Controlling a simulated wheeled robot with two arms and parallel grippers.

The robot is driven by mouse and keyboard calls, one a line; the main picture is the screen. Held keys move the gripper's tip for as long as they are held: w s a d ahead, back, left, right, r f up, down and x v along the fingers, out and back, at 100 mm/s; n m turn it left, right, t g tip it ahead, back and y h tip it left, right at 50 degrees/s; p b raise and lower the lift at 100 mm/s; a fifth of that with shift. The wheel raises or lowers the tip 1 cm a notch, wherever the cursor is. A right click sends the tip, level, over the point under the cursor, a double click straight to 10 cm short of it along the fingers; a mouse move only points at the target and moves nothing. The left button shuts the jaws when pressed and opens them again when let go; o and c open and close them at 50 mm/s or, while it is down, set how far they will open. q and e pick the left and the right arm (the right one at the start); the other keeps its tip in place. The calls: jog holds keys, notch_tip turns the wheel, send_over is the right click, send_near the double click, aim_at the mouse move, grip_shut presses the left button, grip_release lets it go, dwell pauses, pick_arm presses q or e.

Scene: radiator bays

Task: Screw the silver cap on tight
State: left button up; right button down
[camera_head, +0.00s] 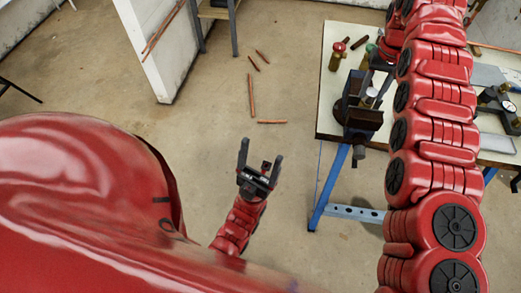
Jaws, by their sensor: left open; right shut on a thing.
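My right gripper (370,88) reaches down over the near left corner of the workbench. It is shut on what looks like the silver cap (371,93), a small pale round piece. The cap is just above a dark vise (362,118) at the bench edge. The part under the cap is mostly hidden, so I cannot tell how the cap sits on it. My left gripper (261,167) is open and empty, over bare floor left of the bench.
The pale-topped workbench (328,110) has blue legs. A red-topped bottle (337,58) and short brown pieces stand or lie behind the vise. A dark metal device (497,103) is at right. Copper-coloured rods (251,95) lie on the floor. A white partition (155,50) stands at the back left.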

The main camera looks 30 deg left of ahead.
jog(key=m, duration=0.4)
jog(key=shift+r+p, duration=0.1)
jog(key=shift+p, duration=0.2)
jog(key=m, duration=0.3)
jog(key=c, duration=0.6)
grip_release()
